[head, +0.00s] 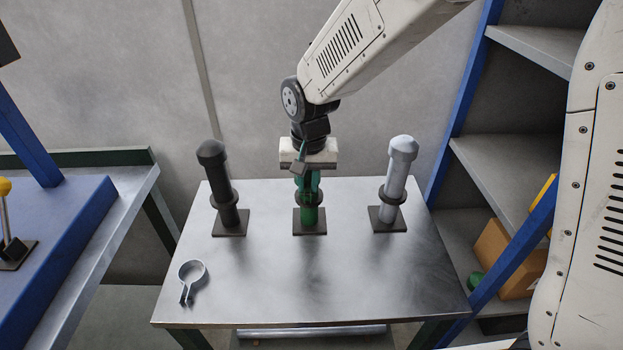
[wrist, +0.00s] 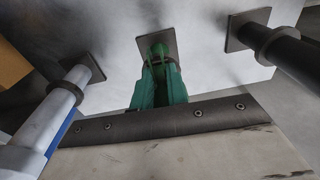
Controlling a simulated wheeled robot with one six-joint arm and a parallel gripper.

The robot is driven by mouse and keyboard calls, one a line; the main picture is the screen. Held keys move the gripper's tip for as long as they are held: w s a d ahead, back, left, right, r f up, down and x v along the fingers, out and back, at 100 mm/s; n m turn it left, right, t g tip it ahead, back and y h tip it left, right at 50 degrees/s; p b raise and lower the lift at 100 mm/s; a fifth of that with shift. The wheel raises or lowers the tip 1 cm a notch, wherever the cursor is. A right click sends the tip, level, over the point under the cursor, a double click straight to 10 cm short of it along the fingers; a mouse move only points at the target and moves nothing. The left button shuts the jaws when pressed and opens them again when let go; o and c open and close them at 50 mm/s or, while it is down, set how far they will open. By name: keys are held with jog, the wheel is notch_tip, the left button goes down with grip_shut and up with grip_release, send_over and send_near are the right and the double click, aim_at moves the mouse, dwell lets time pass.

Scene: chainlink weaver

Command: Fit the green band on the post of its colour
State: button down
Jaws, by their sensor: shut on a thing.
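The green post (head: 308,216) stands upright on a square dark base in the middle of the table. Its top is hidden by my gripper. My gripper (head: 308,186) points straight down over this post, with its green fingers on either side of it. In the wrist view my gripper (wrist: 160,85) reaches down along the green post (wrist: 158,50), close to its dark collar. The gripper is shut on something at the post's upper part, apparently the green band. The band blends with the green fingers and post, so I cannot tell whether it encircles the post.
A black post (head: 220,180) stands on the left and a pale grey post (head: 396,175) on the right, each with a collar. The table's front middle is clear. Shelves (head: 505,165) stand on the right.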

jog(key=s+f, duration=0.2)
jog(key=f, duration=0.1)
jog(key=shift+d+g, duration=0.4)
jog(key=c, duration=1.3)
grip_release()
jog(key=shift+s, duration=0.1)
jog(key=w+r, duration=0.2)
jog(key=r, duration=0.1)
jog(key=w+a+r, duration=0.1)
jog(key=r, duration=0.1)
jog(key=shift+w, duration=0.15)
jog(key=shift+t, duration=0.4)
jog(key=r, duration=0.3)
jog(key=s+r, duration=0.1)
jog(key=shift+d+r, duration=0.2)
jog(key=shift+d, duration=0.1)
jog(key=shift+s+a+r, duration=0.1)
jog(key=shift+s+r, duration=0.25)
jog(key=shift+r, duration=0.4)
